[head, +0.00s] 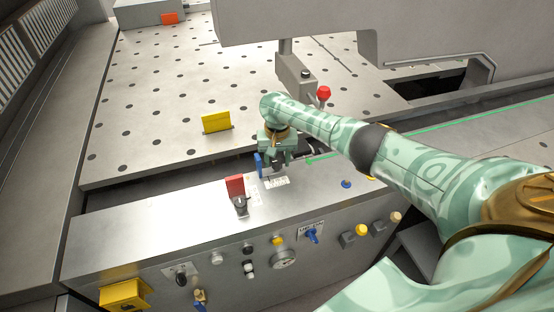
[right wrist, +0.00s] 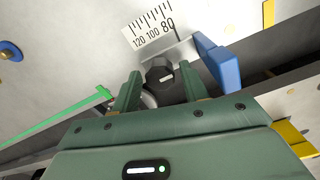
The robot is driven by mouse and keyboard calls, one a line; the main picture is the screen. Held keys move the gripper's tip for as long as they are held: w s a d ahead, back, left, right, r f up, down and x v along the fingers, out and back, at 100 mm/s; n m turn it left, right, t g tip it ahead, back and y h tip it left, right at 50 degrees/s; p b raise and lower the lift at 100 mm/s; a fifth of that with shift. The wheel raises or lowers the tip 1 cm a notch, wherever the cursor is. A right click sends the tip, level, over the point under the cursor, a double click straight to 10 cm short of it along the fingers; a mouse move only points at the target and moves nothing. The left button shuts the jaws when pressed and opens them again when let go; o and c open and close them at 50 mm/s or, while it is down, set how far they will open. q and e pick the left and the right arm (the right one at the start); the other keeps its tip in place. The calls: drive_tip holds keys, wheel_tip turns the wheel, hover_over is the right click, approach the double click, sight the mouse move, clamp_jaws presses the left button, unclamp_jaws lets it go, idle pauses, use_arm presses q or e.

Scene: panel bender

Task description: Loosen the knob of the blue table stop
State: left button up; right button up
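The blue table stop (head: 258,164) stands on the front ledge of the machine, just left of my right gripper (head: 279,160) in the head view. In the right wrist view the blue stop (right wrist: 218,62) is an upright blue plate on a metal base, right of the fingers. Its knob (right wrist: 159,71) is black with a pale mark and sits beside the plate. My right gripper's two green fingers are open on either side of the knob, with gaps showing. I cannot tell how deep the knob sits between them. The knob is hidden in the head view. My left gripper is not in view.
A scale plate (right wrist: 149,27) lies beside the knob. A red stop (head: 235,187) with its own black knob stands left on the ledge. A yellow stop (head: 216,122) stands on the perforated table. A red ball lever (head: 324,92) rises behind my right arm. Switches line the front panel.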

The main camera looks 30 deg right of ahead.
drive_tip(key=c, duration=0.7)
drive_tip(key=shift+a+r+n+p, duration=0.15)
drive_tip(key=shift+n+p, duration=0.35)
drive_tip(key=shift+p, duration=0.5)
drive_tip(key=shift+r+n+p, duration=0.1)
drive_tip(key=shift+n+p, duration=0.6)
drive_tip(key=shift+p, duration=0.2)
drive_tip(key=shift+n+p, duration=0.45)
drive_tip(key=shift+n, duration=0.35)
drive_tip(key=n, duration=0.2)
drive_tip(key=shift+f+n, duration=0.25)
drive_tip(key=shift+n, duration=0.15)
drive_tip(key=n, duration=0.4)
drive_tip(key=shift+n, duration=0.3)
drive_tip(key=n, duration=0.6)
drive_tip(key=shift+w, duration=0.1)
drive_tip(key=shift+n, duration=0.5)
